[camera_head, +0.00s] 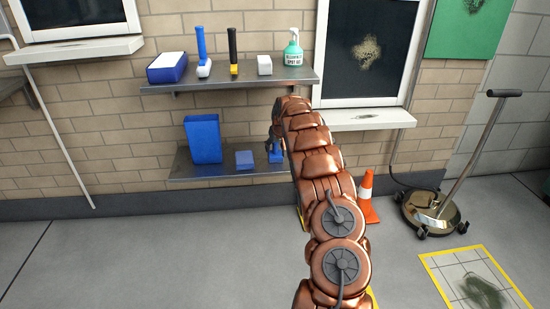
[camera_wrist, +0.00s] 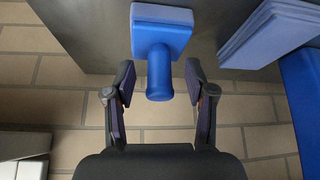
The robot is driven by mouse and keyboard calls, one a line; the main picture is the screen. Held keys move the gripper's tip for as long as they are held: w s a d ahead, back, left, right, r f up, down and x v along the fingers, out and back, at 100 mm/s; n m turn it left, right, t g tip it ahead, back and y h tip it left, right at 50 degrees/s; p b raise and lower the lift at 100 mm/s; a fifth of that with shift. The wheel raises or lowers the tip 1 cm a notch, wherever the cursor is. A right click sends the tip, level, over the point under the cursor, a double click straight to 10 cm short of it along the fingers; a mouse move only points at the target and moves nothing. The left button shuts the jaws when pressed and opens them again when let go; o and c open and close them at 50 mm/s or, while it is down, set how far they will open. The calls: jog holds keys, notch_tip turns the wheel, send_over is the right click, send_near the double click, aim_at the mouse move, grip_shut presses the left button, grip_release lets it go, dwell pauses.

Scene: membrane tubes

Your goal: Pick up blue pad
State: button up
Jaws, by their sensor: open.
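A blue pad with a round upright handle (camera_wrist: 160,30) stands on the lower shelf in the wrist view. It also shows in the head view (camera_head: 275,155), partly hidden by my arm. My gripper (camera_wrist: 160,80) is open, with one finger on each side of the handle and a gap to both. A lighter blue stack of flat pads (camera_wrist: 268,32) lies to the right in the wrist view. In the head view this stack (camera_head: 244,160) is left of the handled pad.
A tall blue box (camera_head: 203,138) stands at the left on the lower shelf (camera_head: 225,172). The upper shelf (camera_head: 215,85) holds brushes, a blue-and-white block and a green spray bottle (camera_head: 293,50). An orange cone (camera_head: 367,195) and floor polisher (camera_head: 430,212) stand right.

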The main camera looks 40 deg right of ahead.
jog(key=shift+w+d+f, duration=0.1)
jog(key=shift+w+f, duration=0.05)
jog(key=shift+f, duration=0.2)
grip_shut()
dwell(0.3)
